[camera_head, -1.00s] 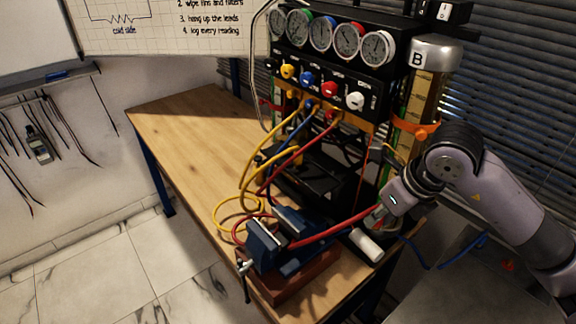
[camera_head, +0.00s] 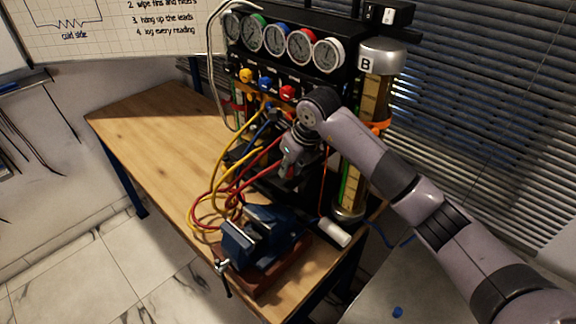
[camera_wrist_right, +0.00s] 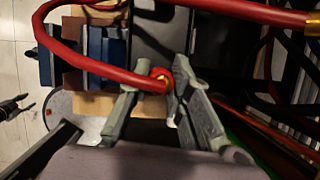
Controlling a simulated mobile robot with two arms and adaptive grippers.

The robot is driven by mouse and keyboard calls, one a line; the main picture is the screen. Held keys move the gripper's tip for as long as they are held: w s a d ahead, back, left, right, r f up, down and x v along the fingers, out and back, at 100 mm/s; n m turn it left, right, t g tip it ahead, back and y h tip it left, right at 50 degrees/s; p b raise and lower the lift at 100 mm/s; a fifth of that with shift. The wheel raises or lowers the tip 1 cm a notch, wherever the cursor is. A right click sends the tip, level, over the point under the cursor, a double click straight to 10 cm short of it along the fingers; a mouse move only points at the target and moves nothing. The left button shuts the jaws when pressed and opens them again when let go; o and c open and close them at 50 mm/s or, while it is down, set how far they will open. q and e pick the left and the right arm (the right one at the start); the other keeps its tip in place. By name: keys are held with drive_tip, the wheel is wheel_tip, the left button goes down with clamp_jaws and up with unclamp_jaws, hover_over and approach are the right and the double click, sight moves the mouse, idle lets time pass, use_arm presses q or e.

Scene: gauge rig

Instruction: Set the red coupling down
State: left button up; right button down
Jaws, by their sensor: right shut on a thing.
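The red coupling (camera_wrist_right: 160,77) shows in the right wrist view at the end of a thick red hose (camera_wrist_right: 95,66). My right gripper (camera_wrist_right: 165,95) is shut on it there, with a finger on either side. In the head view my right gripper (camera_head: 288,168) hangs in front of the gauge rig, above and behind the blue vise (camera_head: 262,238). The red hose (camera_head: 240,172) curves from the gripper down to the left. The gripper hides the coupling in the head view.
The wooden bench (camera_head: 150,130) is clear at its left. Yellow and red hoses loop behind the vise. A white cylinder (camera_head: 333,232) lies near the bench's right edge. The rig's gauges (camera_head: 276,39) and the tall tube marked B (camera_head: 376,90) stand behind the arm.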

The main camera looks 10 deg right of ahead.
drive_tip(key=shift+p+x, duration=0.55)
drive_tip(key=shift+x, duration=0.2)
drive_tip(key=shift+a+f, duration=0.1)
drive_tip(key=shift+f, duration=0.1)
drive_tip(key=c, duration=1.8)
unclamp_jaws()
drive_tip(key=shift+o, duration=0.2)
drive_tip(key=shift+r, duration=0.3)
drive_tip(key=b+v, duration=0.3)
drive_tip(key=v, duration=0.8)
drive_tip(key=shift+s+r+b, duration=0.2)
drive_tip(key=shift+r+b, duration=0.1)
drive_tip(key=shift+b, duration=0.05)
